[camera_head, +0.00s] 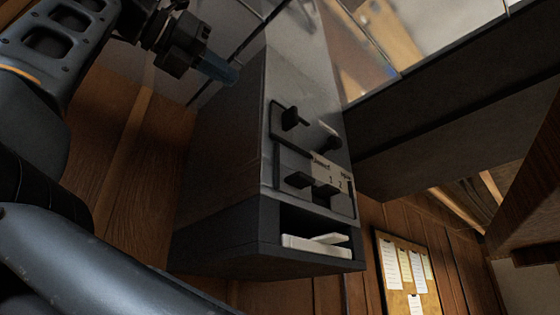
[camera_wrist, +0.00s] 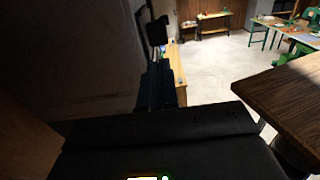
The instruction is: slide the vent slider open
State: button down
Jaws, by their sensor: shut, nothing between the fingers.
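A dark grey metal box (camera_head: 220,160) on the wooden wall has a front panel (camera_head: 275,150) with black controls in the head view. Printed labels sit between the rows; I cannot tell for certain which knob is the vent slider. My gripper (camera_head: 228,74) is shut and empty, up and left of the panel, apart from the knobs. In the wrist view my fingers (camera_wrist: 157,88) point toward a dark knob-like part (camera_wrist: 156,32).
An open slot at the box's bottom holds a white object (camera_head: 315,242). A dark beam (camera_head: 450,120) runs right of the box. A corkboard (camera_head: 405,275) with papers hangs at lower right. A wooden tabletop (camera_wrist: 285,90) is close at right in the wrist view.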

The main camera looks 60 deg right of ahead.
aim_at(289, 115)
jog(key=p+x, duration=0.1)
jog(key=x, duration=1.3)
jog(key=shift+p, duration=0.4)
jog(key=shift+f, duration=0.1)
